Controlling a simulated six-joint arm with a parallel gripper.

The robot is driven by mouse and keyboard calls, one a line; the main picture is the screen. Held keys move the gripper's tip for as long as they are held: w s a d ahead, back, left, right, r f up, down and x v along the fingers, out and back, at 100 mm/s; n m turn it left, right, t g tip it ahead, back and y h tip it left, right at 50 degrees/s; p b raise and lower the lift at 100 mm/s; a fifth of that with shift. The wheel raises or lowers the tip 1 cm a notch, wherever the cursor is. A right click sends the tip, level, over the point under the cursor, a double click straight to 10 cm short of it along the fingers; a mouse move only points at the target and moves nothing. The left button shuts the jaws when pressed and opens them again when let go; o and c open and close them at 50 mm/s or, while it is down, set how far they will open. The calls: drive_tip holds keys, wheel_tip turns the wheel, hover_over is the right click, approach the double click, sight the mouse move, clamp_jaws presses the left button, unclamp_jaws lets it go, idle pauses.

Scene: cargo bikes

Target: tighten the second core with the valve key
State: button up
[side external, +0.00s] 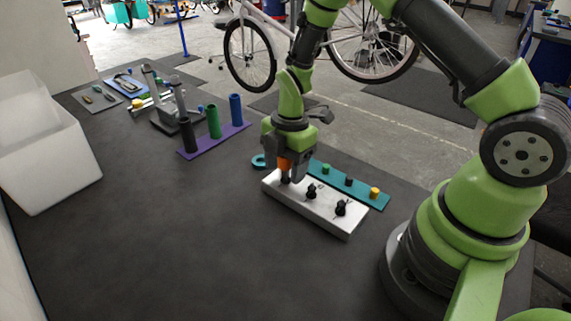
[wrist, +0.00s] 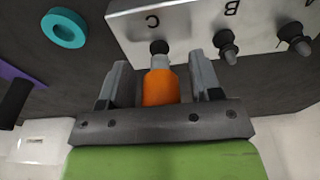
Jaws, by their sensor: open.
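The valve key has an orange body (wrist: 160,88) and a grey tip. It stands at the black valve marked C on a white block (wrist: 130,14); its orange part also shows in the side view (side external: 285,163). My gripper (wrist: 158,66) is open, with one jaw on each side of the key and visible gaps between. The black valve at B (wrist: 227,45) and another black valve (wrist: 293,38) beyond it stand apart from my gripper. In the side view these two are the middle valve (side external: 311,192) and the near-end valve (side external: 340,208).
A teal strip (side external: 361,193) with green, black and yellow caps lies behind the block. A teal ring (side external: 258,161) lies left of it. A purple rack (side external: 233,134) holds black, green and blue cylinders. A white bin (side external: 45,155) stands far left. The front mat is clear.

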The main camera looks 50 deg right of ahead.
drive_tip(key=c, duration=1)
drive_tip(key=m, duration=0.5)
drive_tip(key=shift+t, duration=0.3)
drive_tip(key=m, duration=0.5)
drive_tip(key=shift+m+t+h, duration=0.3)
drive_tip(key=shift+m, duration=0.1)
clamp_jaws()
drive_tip(key=shift+r, duration=3.5)
